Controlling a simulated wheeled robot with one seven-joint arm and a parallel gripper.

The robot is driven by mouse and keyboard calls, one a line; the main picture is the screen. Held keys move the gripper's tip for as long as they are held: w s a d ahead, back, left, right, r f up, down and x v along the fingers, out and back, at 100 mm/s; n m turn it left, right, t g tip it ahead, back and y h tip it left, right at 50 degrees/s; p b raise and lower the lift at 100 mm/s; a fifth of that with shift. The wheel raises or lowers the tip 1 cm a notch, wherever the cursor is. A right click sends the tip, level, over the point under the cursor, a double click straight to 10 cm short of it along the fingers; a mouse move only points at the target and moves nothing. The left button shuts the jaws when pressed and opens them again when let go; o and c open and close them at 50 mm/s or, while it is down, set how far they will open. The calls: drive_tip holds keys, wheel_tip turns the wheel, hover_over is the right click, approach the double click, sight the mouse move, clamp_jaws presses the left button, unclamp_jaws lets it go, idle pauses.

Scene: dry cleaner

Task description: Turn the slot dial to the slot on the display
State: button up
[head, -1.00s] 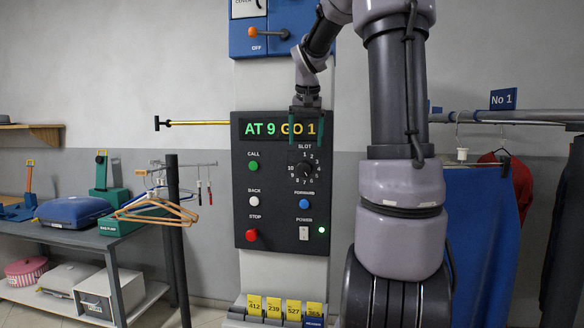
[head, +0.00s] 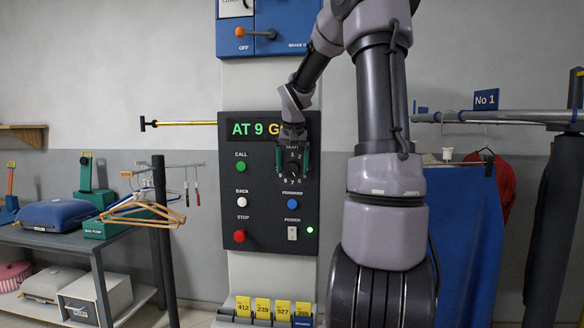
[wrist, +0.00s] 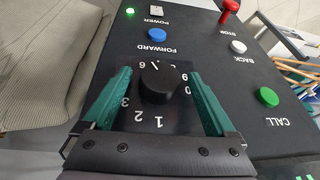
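The black slot dial (head: 292,171) is on the dark control panel (head: 262,215), ringed by white numbers. In the wrist view the round dial knob (wrist: 159,84) sits between my gripper's two green fingers. My gripper (head: 292,160) is open around the dial, with a gap on both sides of the knob. The white pointer mark shows near the 6 or 7 side in the wrist view. The display (head: 250,128) reads "AT 9 G"; its right end is hidden by my arm now, and earlier it read "AT 9 GO 1".
Near the dial are a green CALL button (head: 241,167), a white BACK button (head: 242,198), a red STOP button (head: 239,236), a blue FORWARD button (head: 292,203) and a white POWER switch (head: 292,233) with a lit green lamp. Hangers (head: 145,207) hang to the left.

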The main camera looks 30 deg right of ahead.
drive_tip(key=c, duration=1.2)
drive_tip(key=shift+a, duration=0.1)
